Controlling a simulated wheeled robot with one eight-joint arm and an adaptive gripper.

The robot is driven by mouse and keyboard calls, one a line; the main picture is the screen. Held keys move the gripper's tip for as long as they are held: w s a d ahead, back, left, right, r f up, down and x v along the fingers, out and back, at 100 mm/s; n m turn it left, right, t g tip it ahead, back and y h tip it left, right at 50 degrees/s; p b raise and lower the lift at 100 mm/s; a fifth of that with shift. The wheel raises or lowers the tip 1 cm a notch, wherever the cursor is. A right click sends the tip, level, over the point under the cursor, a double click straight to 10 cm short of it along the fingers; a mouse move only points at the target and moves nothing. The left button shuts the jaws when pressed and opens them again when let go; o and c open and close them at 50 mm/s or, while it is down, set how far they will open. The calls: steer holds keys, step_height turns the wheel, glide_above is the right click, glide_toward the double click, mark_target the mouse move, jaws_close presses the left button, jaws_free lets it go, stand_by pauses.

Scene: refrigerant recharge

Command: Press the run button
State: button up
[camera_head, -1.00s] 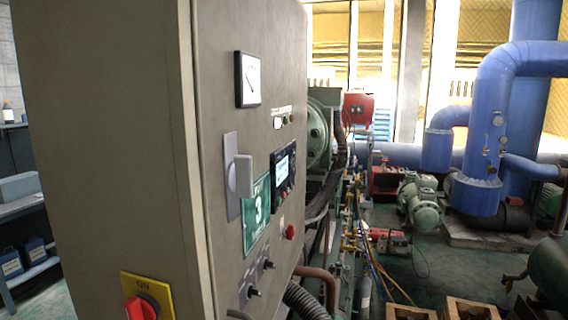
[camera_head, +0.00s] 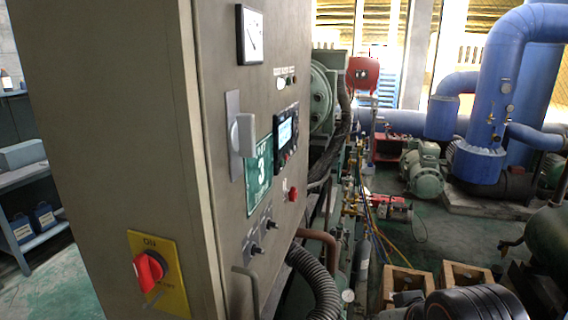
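A grey control cabinet (camera_head: 215,120) fills the left half of the view, its door seen at a steep angle. On the door are a dark control unit with a lit display (camera_head: 285,133) and small keys beside it, a red button (camera_head: 293,194) below, and small indicators (camera_head: 281,84) above. Two dark knobs (camera_head: 257,249) sit lower. I cannot read any label, so I cannot tell which control is the run button.
A red rotary switch (camera_head: 148,271) on a yellow plate sits on the cabinet's near side. A grey latch handle (camera_head: 242,135) and a bent bar (camera_head: 246,285) stick out from the door. Hoses (camera_head: 318,285) and wooden crates (camera_head: 408,283) stand right of it. A dark rounded part shows at bottom right.

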jaws_close()
stand_by(1.1)
